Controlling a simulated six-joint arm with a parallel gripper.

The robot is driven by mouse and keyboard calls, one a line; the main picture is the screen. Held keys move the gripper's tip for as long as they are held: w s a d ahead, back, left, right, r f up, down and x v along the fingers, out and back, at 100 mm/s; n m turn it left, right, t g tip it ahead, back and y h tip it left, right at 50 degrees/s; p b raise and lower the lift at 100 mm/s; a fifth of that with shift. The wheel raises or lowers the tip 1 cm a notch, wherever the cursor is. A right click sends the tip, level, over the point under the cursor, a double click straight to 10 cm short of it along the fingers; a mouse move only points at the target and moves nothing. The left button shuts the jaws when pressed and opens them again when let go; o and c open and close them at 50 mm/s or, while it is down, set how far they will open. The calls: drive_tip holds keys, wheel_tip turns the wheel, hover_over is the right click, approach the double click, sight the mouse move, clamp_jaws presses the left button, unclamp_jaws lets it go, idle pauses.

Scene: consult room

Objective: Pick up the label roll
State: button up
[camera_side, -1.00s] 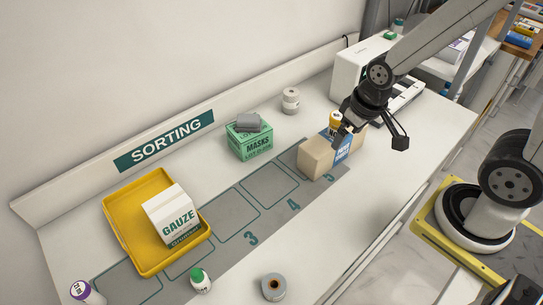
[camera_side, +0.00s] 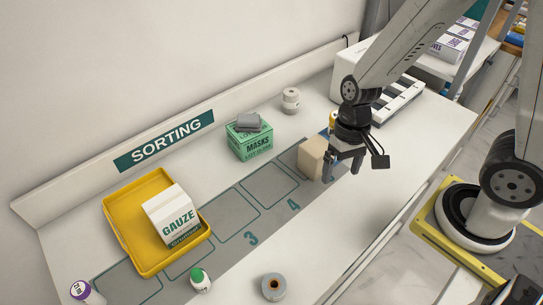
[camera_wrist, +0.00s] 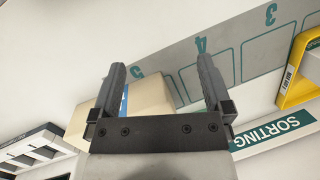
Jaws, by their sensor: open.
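A grey roll with a brown core (camera_side: 273,287), which looks like the label roll, lies on the table near the front edge in the side view. A white roll-like item (camera_side: 291,101) stands at the back by the wall; I cannot tell if it is a label roll. My gripper (camera_side: 343,166) is open and empty, pointing down beside the tan box, well away from both rolls. In the wrist view my gripper (camera_wrist: 162,68) shows two spread fingers, with no roll between them.
The tan box (camera_side: 311,158) is partly hidden behind my gripper. A green masks box (camera_side: 250,142) with a grey item on top stands near the wall. A yellow tray (camera_side: 122,218) holds a gauze box (camera_side: 170,211). A green-capped bottle (camera_side: 201,280) stands left of the grey roll.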

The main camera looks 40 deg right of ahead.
sight(275, 282)
drive_tip(key=s+a+f+m+g+y, duration=0.1)
drive_tip(key=a, duration=0.2)
drive_tip(key=s+a+f+m+g+y, duration=0.1)
drive_tip(key=a+m+y, duration=0.1)
drive_tip(key=a, duration=0.1)
drive_tip(key=s+a+f+m+g+y, duration=0.1)
drive_tip(key=a, duration=0.2)
drive_tip(key=shift+s+a+f+m+g+y, duration=0.2)
drive_tip(key=shift+f+m+g+y, duration=0.1)
drive_tip(key=shift+g, duration=0.1)
drive_tip(key=a+m+y, duration=0.1)
drive_tip(key=a, duration=0.1)
drive_tip(key=a+f+m+y, duration=0.1)
drive_tip(key=a+m+y, duration=0.1)
drive_tip(key=a, duration=0.1)
drive_tip(key=a+f+m+y, duration=0.1)
drive_tip(key=a, duration=0.1)
drive_tip(key=shift+a+f+m+y, duration=0.15)
drive_tip(key=shift+m+y, duration=0.25)
drive_tip(key=shift+w+a+f+m+y, duration=0.25)
drive_tip(key=shift+a+m+y, duration=0.25)
drive_tip(key=shift+a+m, duration=0.1)
drive_tip(key=shift+x, duration=1.3)
drive_tip(key=shift+x, duration=2.6)
drive_tip(key=shift+c, duration=0.2)
